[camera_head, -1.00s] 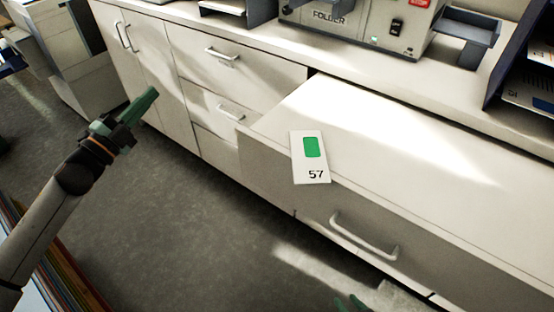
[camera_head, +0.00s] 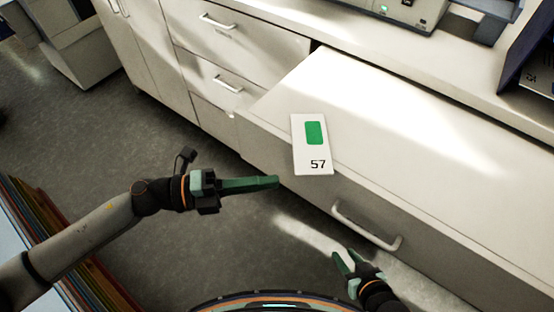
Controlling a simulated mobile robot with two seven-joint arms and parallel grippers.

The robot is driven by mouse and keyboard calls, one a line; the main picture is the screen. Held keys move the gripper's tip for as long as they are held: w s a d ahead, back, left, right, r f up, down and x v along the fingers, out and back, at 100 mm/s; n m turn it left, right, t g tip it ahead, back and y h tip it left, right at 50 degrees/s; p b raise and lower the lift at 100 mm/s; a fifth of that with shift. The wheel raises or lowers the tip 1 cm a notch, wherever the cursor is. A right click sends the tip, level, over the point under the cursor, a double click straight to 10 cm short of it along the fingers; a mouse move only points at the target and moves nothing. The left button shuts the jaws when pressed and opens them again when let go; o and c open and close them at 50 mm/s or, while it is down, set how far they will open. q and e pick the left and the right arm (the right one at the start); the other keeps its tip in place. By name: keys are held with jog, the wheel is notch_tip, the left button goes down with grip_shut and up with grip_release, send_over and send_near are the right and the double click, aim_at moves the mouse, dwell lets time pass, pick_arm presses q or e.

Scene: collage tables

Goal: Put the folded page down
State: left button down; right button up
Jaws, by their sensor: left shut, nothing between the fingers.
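The folded page, a white card (camera_head: 320,154) with a green block and the number 57, rests at the front edge of the pulled-out drawer-like surface (camera_head: 390,130). Its lower part overlaps the front edge in the picture; I cannot tell whether it overhangs. No gripper touches it. My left gripper (camera_head: 276,182) is shut and empty, below and left of the page, in front of the cabinet. My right gripper (camera_head: 345,256) is open and empty, low in the picture, below the page and in front of the lower handle.
A cabinet handle (camera_head: 366,228) sticks out of the front below the page. Closed drawers (camera_head: 240,50) stand at the upper left. A machine (camera_head: 400,12) and dark trays (camera_head: 530,60) stand at the back. The surface right of the page is clear.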

aim_at(311, 142)
pick_arm(q)
jog(key=shift+w+d, duration=0.65)
jog(key=shift+w, duration=0.2)
jog(key=shift+w+d, duration=0.65)
jog(key=shift+w, duration=0.15)
jog(key=shift+w, duration=0.1)
jog(key=shift+w+d, duration=0.85)
jog(key=shift+w, duration=0.25)
jog(key=shift+a, duration=0.1)
